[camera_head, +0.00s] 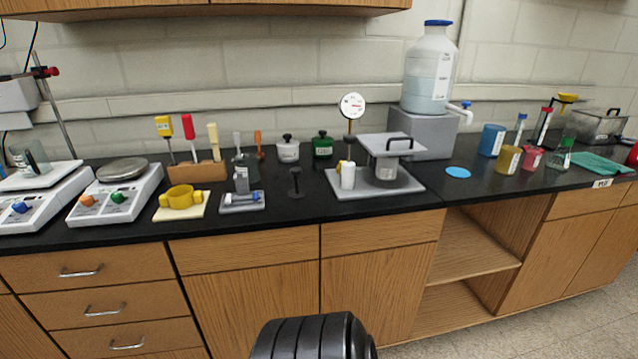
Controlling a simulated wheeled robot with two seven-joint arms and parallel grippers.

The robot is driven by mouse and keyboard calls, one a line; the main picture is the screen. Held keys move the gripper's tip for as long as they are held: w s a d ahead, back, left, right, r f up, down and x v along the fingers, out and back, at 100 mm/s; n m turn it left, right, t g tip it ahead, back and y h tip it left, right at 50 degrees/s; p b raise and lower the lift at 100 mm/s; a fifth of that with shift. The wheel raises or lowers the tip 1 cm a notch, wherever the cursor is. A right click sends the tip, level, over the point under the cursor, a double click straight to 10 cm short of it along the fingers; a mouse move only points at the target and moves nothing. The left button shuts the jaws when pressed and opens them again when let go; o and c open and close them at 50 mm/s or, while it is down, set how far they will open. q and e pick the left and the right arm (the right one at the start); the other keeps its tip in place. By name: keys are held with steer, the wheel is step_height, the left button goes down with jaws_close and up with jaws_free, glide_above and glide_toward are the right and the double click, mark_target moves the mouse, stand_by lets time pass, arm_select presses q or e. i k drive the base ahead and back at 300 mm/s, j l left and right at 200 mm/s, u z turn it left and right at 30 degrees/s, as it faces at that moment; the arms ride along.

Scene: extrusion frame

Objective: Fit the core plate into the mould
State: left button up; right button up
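A light grey square plate with a black handle (392,143) sits level on a short grey cylinder (386,168), which stands on a flat grey base (345,186). These look like the core plate and the mould, but I cannot be sure of either. The plate hides the cylinder's top, so I cannot tell how they meet. A dial gauge (352,105) on a thin stem and a small white cylinder (348,178) stand at the left of this group. Neither of my grippers is in view.
A yellow ring-shaped piece (181,197), a small grey vise-like device (242,198) and a dark upright piece (295,183) stand left. A large bottle (429,70) on a grey block (425,133) stands behind right. Bare black counter lies around the blue disc (458,173).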

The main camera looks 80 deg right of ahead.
mark_target(181, 197)
steer(key=z, duration=2.55)
